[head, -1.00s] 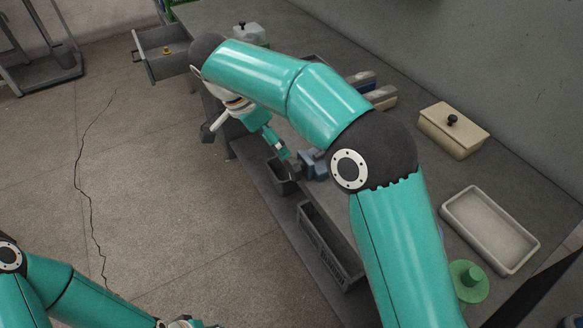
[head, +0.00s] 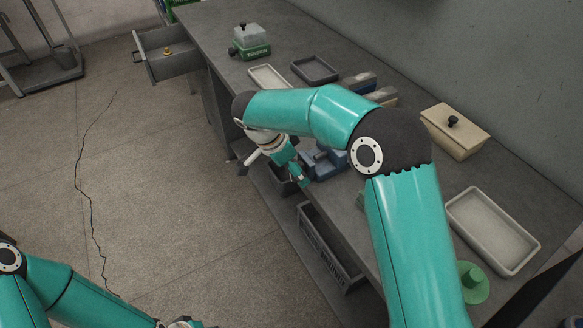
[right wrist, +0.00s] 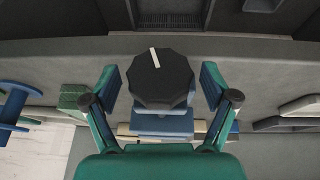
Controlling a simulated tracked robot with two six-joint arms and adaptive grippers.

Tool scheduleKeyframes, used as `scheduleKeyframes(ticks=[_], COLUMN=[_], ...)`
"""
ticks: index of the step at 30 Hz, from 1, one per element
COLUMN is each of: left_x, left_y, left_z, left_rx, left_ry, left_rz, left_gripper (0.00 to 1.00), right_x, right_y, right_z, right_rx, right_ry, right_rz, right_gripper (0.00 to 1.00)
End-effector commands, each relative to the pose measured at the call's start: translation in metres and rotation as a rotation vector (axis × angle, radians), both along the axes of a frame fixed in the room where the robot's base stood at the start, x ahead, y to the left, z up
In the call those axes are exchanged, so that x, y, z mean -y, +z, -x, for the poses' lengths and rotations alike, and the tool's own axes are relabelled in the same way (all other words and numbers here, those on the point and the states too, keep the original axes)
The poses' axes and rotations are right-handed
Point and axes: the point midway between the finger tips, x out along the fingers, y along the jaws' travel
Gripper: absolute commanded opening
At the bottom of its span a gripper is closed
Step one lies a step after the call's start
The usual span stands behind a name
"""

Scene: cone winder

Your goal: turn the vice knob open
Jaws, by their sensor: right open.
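The black faceted vice knob (right wrist: 160,80) fills the middle of the right wrist view, with a white mark near its top edge, tilted slightly left. The blue vice (right wrist: 163,125) shows just below the knob there, and in the head view (head: 325,163) it sits near the bench's front edge, partly behind my arm. My right gripper (right wrist: 160,84) is open, its fingers on either side of the knob with visible gaps. In the head view the right gripper (head: 303,179) is beside the vice; I cannot make out the knob there. Only my left forearm and wrist show at the bottom left.
On the bench (head: 215,40) stand a green-based box (head: 252,47), trays (head: 315,69), a beige lidded box (head: 455,128), a pale tray (head: 492,230) and a green spool (head: 472,283). Grey bins (head: 330,245) sit below the front edge. A drawer (head: 170,62) stands open at the far end.

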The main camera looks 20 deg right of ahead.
Motion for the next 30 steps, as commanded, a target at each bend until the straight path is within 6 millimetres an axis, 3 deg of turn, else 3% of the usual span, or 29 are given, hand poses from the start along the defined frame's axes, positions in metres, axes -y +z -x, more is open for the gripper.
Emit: scheduleKeyframes(ticks=[2,12,17,30], left_x=[0.0,0.0,0.0,0.0], left_y=[0.0,0.0,0.007,0.069], left_z=[0.0,0.0,0.0,0.0], left_rx=[0.0,0.0,0.0,0.0], left_ry=[0.0,0.0,0.0,0.0], left_rz=[0.0,0.0,0.0,0.0], left_gripper=[0.4,0.4,0.4,0.4], right_x=[0.0,0.0,0.0,-0.001], right_y=[0.0,0.0,0.003,0.005], right_z=[0.0,0.0,-0.001,-0.004], right_rx=[0.0,0.0,-0.02,-0.32], right_ry=[0.0,0.0,0.0,-0.001], right_rz=[0.0,0.0,0.004,0.064], right_gripper=[0.8,0.25,0.25,0.25])
